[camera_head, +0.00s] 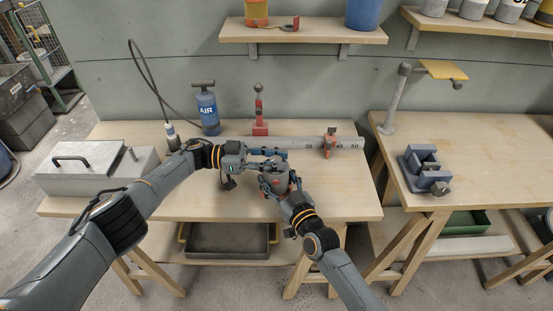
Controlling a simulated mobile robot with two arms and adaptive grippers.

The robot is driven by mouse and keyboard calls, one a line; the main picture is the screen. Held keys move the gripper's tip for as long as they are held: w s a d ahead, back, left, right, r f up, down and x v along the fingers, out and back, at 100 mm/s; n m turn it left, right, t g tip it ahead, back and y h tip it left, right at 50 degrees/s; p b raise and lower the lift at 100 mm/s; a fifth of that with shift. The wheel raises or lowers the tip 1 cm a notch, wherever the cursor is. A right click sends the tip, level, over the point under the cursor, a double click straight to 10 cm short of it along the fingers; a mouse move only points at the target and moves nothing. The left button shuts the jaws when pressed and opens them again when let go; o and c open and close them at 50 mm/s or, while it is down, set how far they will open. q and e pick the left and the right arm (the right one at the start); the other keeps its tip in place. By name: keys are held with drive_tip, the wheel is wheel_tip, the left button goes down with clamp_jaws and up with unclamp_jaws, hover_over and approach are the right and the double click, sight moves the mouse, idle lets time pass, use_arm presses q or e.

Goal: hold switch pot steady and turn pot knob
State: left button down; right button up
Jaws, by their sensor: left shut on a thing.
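The switch pot (274,180) appears as a small grey, rounded body near the middle of the left workbench. My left gripper (270,164) comes in from the left and is shut at the pot's upper part. Whether its fingers are on the knob or the body is too small to tell. My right gripper (283,189) comes up from below and is against or very close to the pot's near right side. Its fingers are largely hidden, so its opening cannot be told. The pot knob cannot be made out clearly between the grippers.
Behind the pot on the left workbench (345,200) are a grey ruled bar (308,143), a red stand (260,128) and a blue AIR bottle (208,112). A grey metal box (85,175) is at left. A blue vise (425,170) is on the right workbench. The bench's front right is clear.

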use_arm(q)
drive_tip(key=shift+w+a+f, duration=0.1)
drive_tip(key=shift+a+f, duration=0.1)
drive_tip(key=c, duration=1)
unclamp_jaws()
drive_tip(key=shift+r, duration=0.1)
drive_tip(key=shift+d, duration=0.1)
drive_tip(key=a, duration=0.7)
drive_tip(key=shift+w+a, duration=0.2)
drive_tip(key=shift+a, duration=0.05)
